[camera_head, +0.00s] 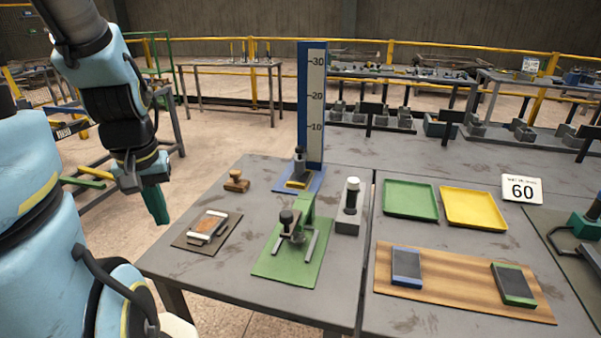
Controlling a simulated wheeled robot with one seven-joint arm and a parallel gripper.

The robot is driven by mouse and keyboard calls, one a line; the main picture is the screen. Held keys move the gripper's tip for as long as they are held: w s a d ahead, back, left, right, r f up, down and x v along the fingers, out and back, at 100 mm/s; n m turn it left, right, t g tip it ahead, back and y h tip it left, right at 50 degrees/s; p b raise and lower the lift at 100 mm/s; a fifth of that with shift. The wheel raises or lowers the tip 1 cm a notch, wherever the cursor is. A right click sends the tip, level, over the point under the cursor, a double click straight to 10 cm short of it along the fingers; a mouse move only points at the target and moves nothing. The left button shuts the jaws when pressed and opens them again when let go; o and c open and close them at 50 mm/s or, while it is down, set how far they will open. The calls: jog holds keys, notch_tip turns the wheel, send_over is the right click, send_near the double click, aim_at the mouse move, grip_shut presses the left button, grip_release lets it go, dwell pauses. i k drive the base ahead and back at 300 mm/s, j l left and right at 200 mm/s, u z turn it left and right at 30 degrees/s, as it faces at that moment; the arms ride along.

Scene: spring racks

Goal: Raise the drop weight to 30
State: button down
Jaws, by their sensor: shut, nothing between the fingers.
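A tall blue post (303,100) with a white scale marked 10, 20 and 30 (316,105) stands at the back of the grey table. The drop weight appears to be the dark piece with a rounded top (299,163) low in front of the post. It is below the 10 mark, above a blue base (285,187) with a yellow strip. My gripper (157,207) is shut and empty, pointing down with green fingers. It hangs left of the table, well apart from the post and the weight.
A green plate with a black-knobbed clamp (291,262) stands in front of the post. A grey block with a dark-and-white plunger (349,205) is to its right. A wooden stamp (236,182) and brown mat (190,243) lie left. Green (410,187) and yellow (473,222) trays sit farther right.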

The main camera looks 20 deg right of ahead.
aim_at(299, 162)
jog(key=z, duration=0.75)
